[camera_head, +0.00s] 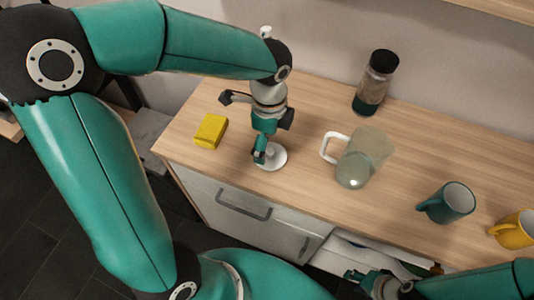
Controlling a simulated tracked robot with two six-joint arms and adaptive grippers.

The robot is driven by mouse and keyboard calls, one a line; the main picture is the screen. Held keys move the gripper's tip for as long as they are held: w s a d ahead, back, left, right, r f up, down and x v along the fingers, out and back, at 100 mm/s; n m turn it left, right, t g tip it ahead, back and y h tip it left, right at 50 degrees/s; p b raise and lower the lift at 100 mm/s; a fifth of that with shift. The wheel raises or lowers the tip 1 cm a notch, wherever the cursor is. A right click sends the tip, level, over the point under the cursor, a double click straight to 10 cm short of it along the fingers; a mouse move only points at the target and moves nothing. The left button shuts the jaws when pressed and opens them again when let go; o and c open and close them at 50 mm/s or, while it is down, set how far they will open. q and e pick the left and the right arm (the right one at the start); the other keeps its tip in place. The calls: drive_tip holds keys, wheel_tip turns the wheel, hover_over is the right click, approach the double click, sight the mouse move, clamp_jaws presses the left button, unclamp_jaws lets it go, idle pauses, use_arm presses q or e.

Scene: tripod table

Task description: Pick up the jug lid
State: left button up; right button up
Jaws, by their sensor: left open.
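The jug lid (278,162) is a round white disc lying on the wooden counter near its front edge. My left gripper (261,158) points down at the lid from above and is open. Its fingers cover part of the lid, and I cannot tell whether they touch it. The clear glass jug (366,153) with a white handle stands upright to the right of the lid, its top uncovered. My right gripper (352,277) is low in front of the counter, away from the lid. Its fingers are too small to tell open from shut.
A yellow sponge (210,131) lies left of the lid. A dark-topped jar (375,82) stands at the back by the wall. A teal mug (447,203) and a yellow mug (515,230) stand at the right. A drawer (365,258) below the counter appears open.

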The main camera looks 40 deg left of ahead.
sight(268, 151)
use_arm(q)
wheel_tip(268, 151, down, 5)
drive_tip(key=shift+w+a+f, duration=0.1)
drive_tip(key=shift+w, duration=0.05)
drive_tip(key=c, duration=1.2)
